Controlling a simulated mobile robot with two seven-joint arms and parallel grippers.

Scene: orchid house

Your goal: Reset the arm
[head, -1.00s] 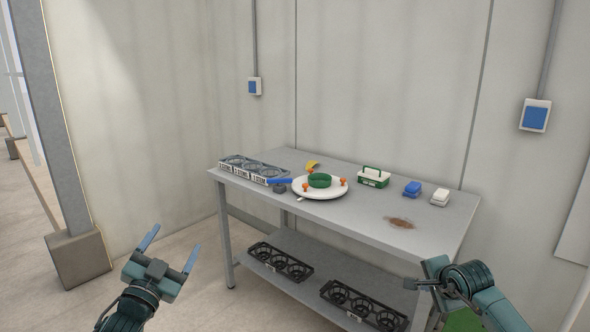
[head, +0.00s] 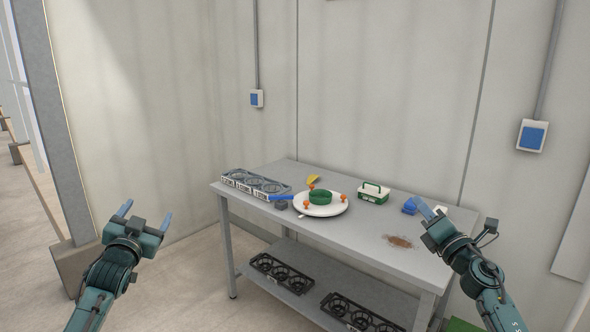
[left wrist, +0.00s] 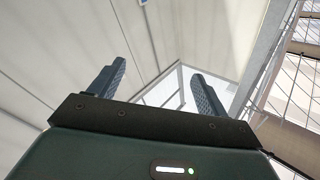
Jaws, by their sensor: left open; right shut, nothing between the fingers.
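My left gripper (head: 145,216) is raised at the left of the head view, in front of the bare wall and clear of the table. It is open and empty; its two spread fingers also show in the left wrist view (left wrist: 155,85). My right gripper (head: 421,208) is up at the right end of the table in the head view, shut and empty. It partly covers the blue block (head: 409,206) and the white block (head: 441,211) from this angle. I cannot tell how high it is above the table top.
Black trays (head: 281,272) lie on the lower shelf. Floor at left is free.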

